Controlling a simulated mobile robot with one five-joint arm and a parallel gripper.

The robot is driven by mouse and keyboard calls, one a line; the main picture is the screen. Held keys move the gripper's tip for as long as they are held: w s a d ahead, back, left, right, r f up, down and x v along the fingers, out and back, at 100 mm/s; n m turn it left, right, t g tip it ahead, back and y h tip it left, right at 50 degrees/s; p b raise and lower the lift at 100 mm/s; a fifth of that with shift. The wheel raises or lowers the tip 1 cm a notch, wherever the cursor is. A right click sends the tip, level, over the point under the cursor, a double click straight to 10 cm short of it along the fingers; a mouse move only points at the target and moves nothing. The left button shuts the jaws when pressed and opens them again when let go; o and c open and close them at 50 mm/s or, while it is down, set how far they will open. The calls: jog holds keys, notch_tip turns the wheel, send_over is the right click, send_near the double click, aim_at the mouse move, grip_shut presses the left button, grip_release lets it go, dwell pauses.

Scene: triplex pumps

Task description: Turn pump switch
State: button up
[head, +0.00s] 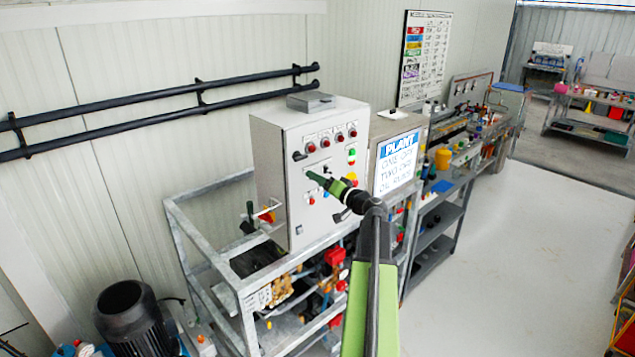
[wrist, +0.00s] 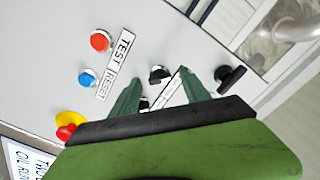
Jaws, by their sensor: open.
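The grey control box (head: 275,165) stands on a metal frame, its front carrying lamps, buttons and switches. In the wrist view, a small black knob (wrist: 158,73) sits on the panel just beyond and between my fingertips, beside a white label strip. A black lever handle (wrist: 231,77) sits to the right of my right finger. Which of these is the pump switch I cannot tell. My gripper (wrist: 160,88) is open, with green fingers spread, and no object shows held in it. In the head view my gripper (head: 322,182) is in front of the box's face.
A red button (wrist: 100,41) and a blue button (wrist: 88,78) sit by the TEST and RESET labels. A yellow and red piece (wrist: 67,125) is lower left. A PLANT sign (head: 397,160) stands right of the box. The floor (head: 520,240) at right is clear.

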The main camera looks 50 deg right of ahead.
jog(key=shift+c, duration=0.3)
grip_shut()
jog(key=shift+m, duration=4.4)
grip_release()
jog(key=shift+d, duration=0.1)
jog(key=shift+o, duration=0.3)
